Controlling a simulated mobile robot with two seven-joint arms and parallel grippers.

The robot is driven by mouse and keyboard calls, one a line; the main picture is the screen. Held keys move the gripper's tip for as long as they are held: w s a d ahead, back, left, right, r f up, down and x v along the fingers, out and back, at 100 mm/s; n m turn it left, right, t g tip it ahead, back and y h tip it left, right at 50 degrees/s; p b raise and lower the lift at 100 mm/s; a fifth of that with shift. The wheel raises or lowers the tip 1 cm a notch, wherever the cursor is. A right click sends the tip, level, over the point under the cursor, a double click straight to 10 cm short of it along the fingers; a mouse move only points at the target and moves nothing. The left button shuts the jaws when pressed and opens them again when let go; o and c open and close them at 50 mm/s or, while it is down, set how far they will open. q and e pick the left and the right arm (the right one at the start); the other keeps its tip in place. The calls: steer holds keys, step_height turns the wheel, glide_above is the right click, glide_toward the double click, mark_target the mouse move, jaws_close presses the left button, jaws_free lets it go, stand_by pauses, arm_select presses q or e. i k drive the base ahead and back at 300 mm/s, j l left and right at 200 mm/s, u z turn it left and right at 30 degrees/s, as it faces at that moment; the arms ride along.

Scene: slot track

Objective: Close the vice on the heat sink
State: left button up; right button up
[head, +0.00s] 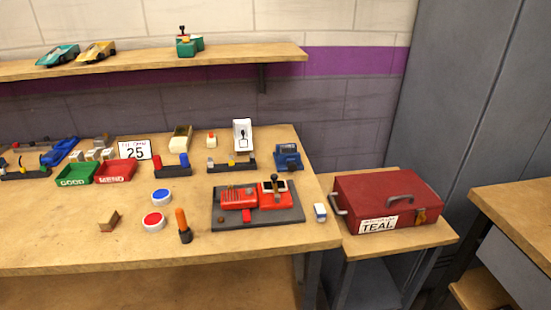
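A dark grey base plate (226,222) lies on the workbench towards its right end. On it stands a red two-part fixture that looks like the vice (239,203); its right block carries a black knob on a lever (274,183). A small red piece sticks out at its front. Thin fins or slots show on top of the left block; I cannot tell whether they are the heat sink. Whether the jaws are apart or touching is too small to tell. A small blue device (288,157) stands behind the plate. Neither of my grippers is in view.
An orange-handled tool (182,226) stands upright left of the plate, near red (153,221) and blue (162,197) round buttons. Green (76,175) and red (115,172) trays are further left.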

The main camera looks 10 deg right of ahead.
mark_target(292, 166)
steer(key=i+l+u, duration=0.1)
steer(key=l+u, duration=1.25)
